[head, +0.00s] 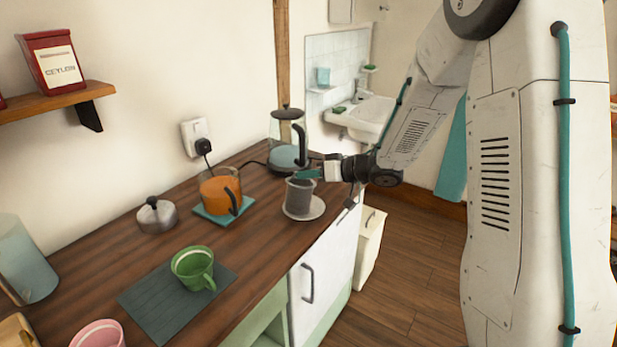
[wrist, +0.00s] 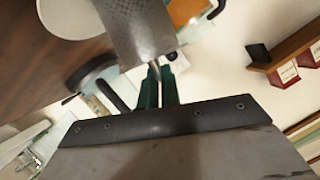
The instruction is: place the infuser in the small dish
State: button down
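The infuser (head: 300,197) is a grey mesh cylinder, upright at the right edge of the wooden counter. Its mesh body also shows large in the wrist view (wrist: 138,28). The small dish (head: 316,209) is a white round saucer under the infuser; part of it shows at the upper left of the wrist view (wrist: 66,18). My gripper (head: 309,174) has teal fingers close together at the infuser's top edge, shut on its small handle. In the wrist view the fingers (wrist: 158,84) meet at that handle. I cannot tell whether the infuser's base touches the dish.
A glass pot of orange tea (head: 218,188) stands on a teal trivet (head: 207,216). A metal lid (head: 157,216), a green cup (head: 192,268) on a dark mat (head: 160,304), and a pink cup (head: 98,334) are further left. A kettle (head: 287,154) stands behind my gripper.

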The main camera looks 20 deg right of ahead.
jog(key=shift+f, duration=0.3)
jog(key=c, duration=1.6)
grip_release()
jog(key=s+d+r+m+t+h, duration=0.1)
jog(key=s+d+r+m+h, duration=0.3)
jog(key=s+d+r+h, duration=0.8)
jog(key=s+a+g+y, duration=0.1)
jog(key=s+a+g, duration=0.3)
jog(key=s, duration=0.9)
jog(key=s+a+g, duration=0.5)
jog(key=s, duration=0.8)
jog(key=shift+s+a+y, duration=0.35)
jog(key=shift+a+y, duration=0.05)
